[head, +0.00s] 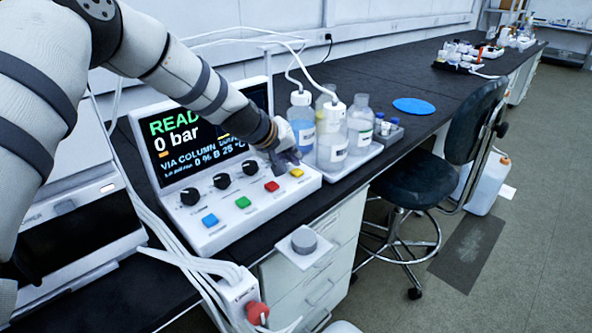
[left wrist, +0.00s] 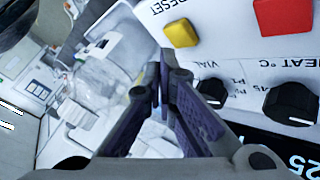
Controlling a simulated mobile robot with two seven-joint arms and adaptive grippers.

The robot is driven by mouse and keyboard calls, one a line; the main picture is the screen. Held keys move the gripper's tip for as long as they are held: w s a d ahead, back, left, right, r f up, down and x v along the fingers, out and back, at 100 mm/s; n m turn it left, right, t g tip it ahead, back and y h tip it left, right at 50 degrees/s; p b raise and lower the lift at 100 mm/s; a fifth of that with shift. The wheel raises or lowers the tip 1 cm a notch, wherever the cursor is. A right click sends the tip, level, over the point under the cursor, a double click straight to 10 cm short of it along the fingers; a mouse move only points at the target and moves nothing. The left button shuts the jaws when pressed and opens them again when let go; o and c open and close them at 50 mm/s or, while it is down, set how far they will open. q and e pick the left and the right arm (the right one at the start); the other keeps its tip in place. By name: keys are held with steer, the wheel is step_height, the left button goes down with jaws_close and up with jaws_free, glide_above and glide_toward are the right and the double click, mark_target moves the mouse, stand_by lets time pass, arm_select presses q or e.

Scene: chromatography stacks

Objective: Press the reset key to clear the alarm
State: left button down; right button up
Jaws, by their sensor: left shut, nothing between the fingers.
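The yellow reset key (head: 297,172) sits at the right end of the key row on the white control panel (head: 262,205). In the left wrist view the yellow key (left wrist: 181,33) shows beside the printed word RESET. My left gripper (head: 290,157) is shut and empty, its fingers just behind the yellow key in the head view. In the left wrist view the fingertips (left wrist: 160,78) are below the key in the picture and appear apart from it. The screen (head: 190,143) reads "READ…" and "0 bar"; my arm hides part of it. My right gripper is not in view.
Red (head: 271,186), green (head: 243,202) and blue (head: 210,220) keys share the row, with black knobs (head: 221,181) behind. Bottles (head: 332,140) stand in a white tray (head: 352,161) just right of the panel. A stool (head: 410,185) stands before the bench.

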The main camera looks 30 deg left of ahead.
mark_target(294, 170)
arm_select(q)
steer(key=shift+r+p, duration=0.75)
steer(key=shift+r, duration=1.85)
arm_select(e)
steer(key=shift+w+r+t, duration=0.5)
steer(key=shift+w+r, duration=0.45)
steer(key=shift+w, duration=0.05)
arm_select(q)
steer(key=shift+f, duration=0.15)
